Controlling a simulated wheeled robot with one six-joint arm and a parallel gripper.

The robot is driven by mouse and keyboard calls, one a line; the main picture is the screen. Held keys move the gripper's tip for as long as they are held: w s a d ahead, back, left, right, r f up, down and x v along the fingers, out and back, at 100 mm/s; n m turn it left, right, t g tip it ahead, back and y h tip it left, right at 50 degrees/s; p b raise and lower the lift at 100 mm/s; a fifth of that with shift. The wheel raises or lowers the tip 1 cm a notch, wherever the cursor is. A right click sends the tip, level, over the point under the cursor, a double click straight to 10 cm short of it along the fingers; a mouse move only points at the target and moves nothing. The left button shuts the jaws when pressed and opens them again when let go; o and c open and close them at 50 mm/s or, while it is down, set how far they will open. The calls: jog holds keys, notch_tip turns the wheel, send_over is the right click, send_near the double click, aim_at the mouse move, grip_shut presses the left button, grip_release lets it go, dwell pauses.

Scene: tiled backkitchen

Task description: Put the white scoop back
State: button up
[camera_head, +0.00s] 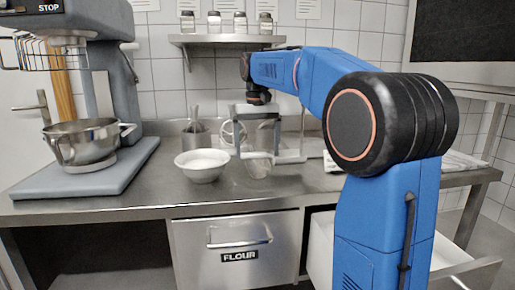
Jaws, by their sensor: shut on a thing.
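My gripper (258,152) hangs fingers down over the steel worktop, right of the white bowl. It is shut on a small pale thing (258,168) that looks like the white scoop. Its outline is small and blurred against the steel and the grey frame behind, so I cannot tell whether it touches the worktop. The white bowl (202,172) stands upright on the worktop and holds something white.
A mixer with a steel bowl (82,145) stands at the left. A steel pot with utensils (196,139) stands behind the white bowl. Jars sit on a wall shelf (225,41) above. The flour drawer (237,268) is shut below.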

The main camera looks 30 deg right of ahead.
jog(key=shift+f, duration=0.5)
jog(key=o, duration=1.1)
jog(key=shift+r, duration=4.35)
